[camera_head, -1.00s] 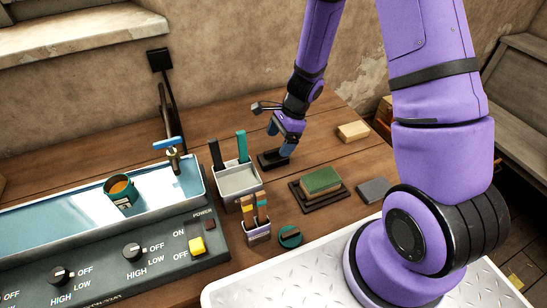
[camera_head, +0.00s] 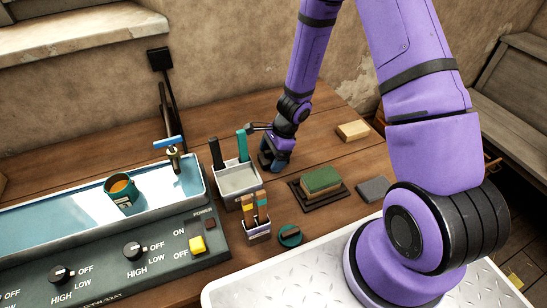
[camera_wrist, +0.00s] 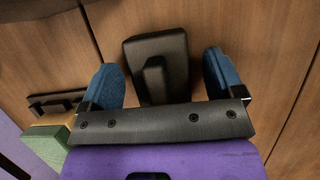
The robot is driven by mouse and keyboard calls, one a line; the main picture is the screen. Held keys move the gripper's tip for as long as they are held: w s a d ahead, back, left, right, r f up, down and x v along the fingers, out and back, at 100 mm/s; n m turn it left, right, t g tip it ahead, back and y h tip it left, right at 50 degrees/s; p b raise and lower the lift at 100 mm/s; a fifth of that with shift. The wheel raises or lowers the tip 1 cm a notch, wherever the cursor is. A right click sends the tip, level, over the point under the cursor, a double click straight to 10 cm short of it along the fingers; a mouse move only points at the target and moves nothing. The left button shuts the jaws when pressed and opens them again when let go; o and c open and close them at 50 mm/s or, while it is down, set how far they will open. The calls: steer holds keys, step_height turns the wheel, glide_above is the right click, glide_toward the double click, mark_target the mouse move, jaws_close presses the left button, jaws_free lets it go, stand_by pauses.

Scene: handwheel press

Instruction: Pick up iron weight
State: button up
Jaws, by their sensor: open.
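The iron weight (camera_wrist: 174,52) is a black block with a raised handle, lying on the wooden table. In the wrist view its handle stands between the two blue fingers of my gripper (camera_wrist: 163,83). The fingers are open, with a gap on each side of the handle. In the head view my gripper (camera_head: 272,160) points down at the table beside the grey caddy, and it hides most of the weight.
A grey caddy (camera_head: 238,180) with upright tools stands just left of my gripper. A green and tan block (camera_head: 320,181) lies on a dark tray to the front right. A tan block (camera_head: 353,131) lies to the right.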

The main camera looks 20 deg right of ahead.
steer(key=c, duration=1.4)
steer(key=shift+r, duration=0.15)
